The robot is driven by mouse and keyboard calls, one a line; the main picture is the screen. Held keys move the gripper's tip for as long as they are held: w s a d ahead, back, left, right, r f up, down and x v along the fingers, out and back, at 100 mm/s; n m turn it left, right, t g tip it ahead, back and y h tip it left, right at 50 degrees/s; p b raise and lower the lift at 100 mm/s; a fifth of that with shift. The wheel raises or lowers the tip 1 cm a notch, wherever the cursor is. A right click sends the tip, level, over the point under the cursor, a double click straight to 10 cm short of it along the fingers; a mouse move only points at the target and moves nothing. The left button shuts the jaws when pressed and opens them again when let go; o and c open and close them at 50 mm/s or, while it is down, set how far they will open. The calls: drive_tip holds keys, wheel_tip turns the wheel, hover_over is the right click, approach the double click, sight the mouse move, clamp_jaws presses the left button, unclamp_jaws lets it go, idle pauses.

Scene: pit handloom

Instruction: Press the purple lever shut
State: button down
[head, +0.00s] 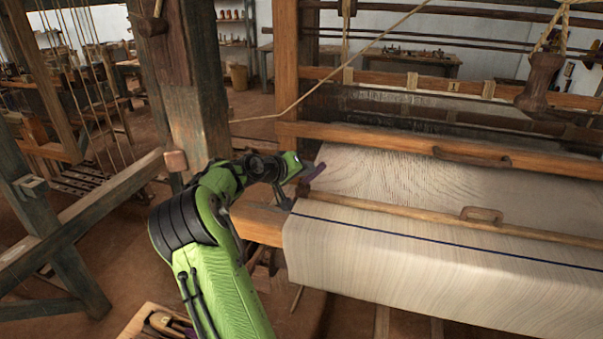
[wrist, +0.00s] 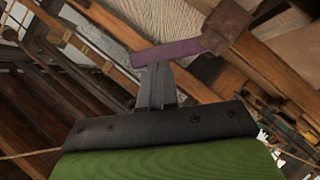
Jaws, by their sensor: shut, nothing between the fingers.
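The purple lever (head: 317,171) is a short flat bar at the left end of the loom's front beam, just beyond my gripper. In the wrist view the lever (wrist: 168,52) runs across the picture, its right end at a brown wooden block (wrist: 229,24). My gripper (wrist: 155,68) is shut and empty, its fingertips at the lever's lower edge in that view. I cannot tell whether they touch it. In the head view my gripper (head: 304,173) is small and partly hidden by my own wrist.
Pale woven cloth (head: 420,240) with a dark stripe drapes over the front beam at the right. A taut cord (head: 330,80) crosses above. A wooden tray (head: 160,324) lies low at the front.

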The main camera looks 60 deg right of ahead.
sight(319, 168)
drive_tip(key=s+f+m+t+b, duration=0.1)
drive_tip(key=b, duration=0.1)
drive_tip(key=s+f+m+t+y+b, duration=0.1)
drive_tip(key=m+t+b, duration=0.1)
drive_tip(key=b, duration=0.1)
drive_tip(key=s+f+m+t+b, duration=0.1)
drive_tip(key=s+t+b, duration=0.1)
drive_tip(key=b, duration=0.1)
drive_tip(key=shift+s+d+m+y, duration=0.1)
drive_tip(key=shift+d+m+y, duration=0.2)
drive_tip(key=shift+f, duration=0.15)
drive_tip(key=shift+s+b, duration=0.15)
drive_tip(key=shift+b, duration=0.25)
drive_tip(key=shift+w+a, duration=0.1)
drive_tip(key=shift+w, duration=0.75)
drive_tip(key=r+p, duration=0.2)
drive_tip(key=r, duration=0.1)
drive_tip(key=r+p, duration=0.1)
drive_tip(key=p, duration=0.1)
drive_tip(key=shift+a+r, duration=0.35)
drive_tip(key=shift+r, duration=0.05)
drive_tip(key=s+v, duration=0.1)
drive_tip(key=v, duration=0.8)
drive_tip(key=shift+a+f, duration=0.3)
drive_tip(key=shift+a, duration=0.1)
